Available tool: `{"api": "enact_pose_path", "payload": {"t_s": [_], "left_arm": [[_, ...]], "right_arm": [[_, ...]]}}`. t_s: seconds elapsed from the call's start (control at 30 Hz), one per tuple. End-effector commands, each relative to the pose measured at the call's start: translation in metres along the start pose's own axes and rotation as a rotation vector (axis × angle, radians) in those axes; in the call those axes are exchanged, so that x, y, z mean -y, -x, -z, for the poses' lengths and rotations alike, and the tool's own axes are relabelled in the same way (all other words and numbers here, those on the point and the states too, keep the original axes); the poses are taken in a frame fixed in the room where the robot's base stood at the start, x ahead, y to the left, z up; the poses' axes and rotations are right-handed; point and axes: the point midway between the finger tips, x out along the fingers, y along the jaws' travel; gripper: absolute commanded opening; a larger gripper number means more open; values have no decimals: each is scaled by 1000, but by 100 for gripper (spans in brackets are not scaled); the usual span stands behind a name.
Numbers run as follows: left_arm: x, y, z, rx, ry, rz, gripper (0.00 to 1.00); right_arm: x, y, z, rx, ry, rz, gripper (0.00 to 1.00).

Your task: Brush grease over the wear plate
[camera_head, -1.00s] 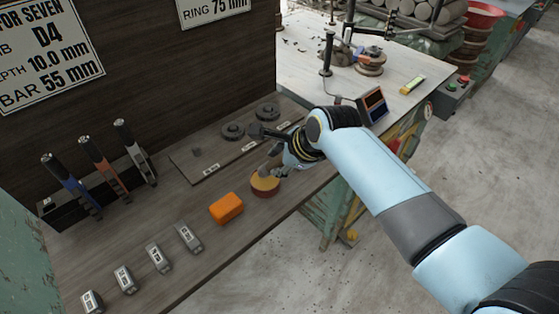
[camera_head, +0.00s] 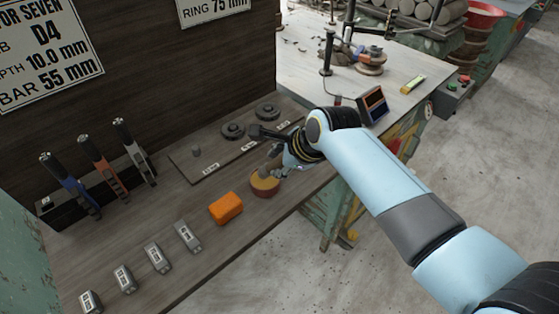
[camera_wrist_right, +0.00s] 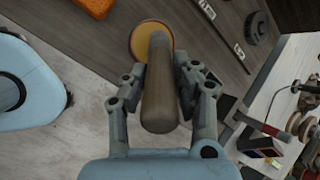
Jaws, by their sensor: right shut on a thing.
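My right gripper (camera_wrist_right: 158,85) is shut on the wooden handle of a brush (camera_wrist_right: 158,95). In the head view the right gripper (camera_head: 276,160) is just above a round, shallow tin (camera_head: 264,188) with a yellow-orange inside and a dark reddish side. In the wrist view the far end of the brush overlaps this tin (camera_wrist_right: 138,42); its bristles are hidden, so I cannot tell how deep they reach. I cannot tell which thing is the wear plate. My left gripper is not in view.
An orange block (camera_head: 226,208) lies close left of the tin. Several grey labelled blocks (camera_head: 157,257) line the bench front. Upright tools stand in a rack (camera_head: 62,212). Dark rings (camera_head: 232,131) sit on a labelled board behind. A second table (camera_head: 400,65) holds equipment.

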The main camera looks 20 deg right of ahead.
Motion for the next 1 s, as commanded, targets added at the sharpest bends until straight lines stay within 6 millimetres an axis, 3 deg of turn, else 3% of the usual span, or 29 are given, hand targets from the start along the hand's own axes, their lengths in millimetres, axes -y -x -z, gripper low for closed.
{"api": "enact_pose_path", "payload": {"t_s": [1.0], "left_arm": [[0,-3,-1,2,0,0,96]], "right_arm": [[-3,-6,3,0,0,1,0]]}}
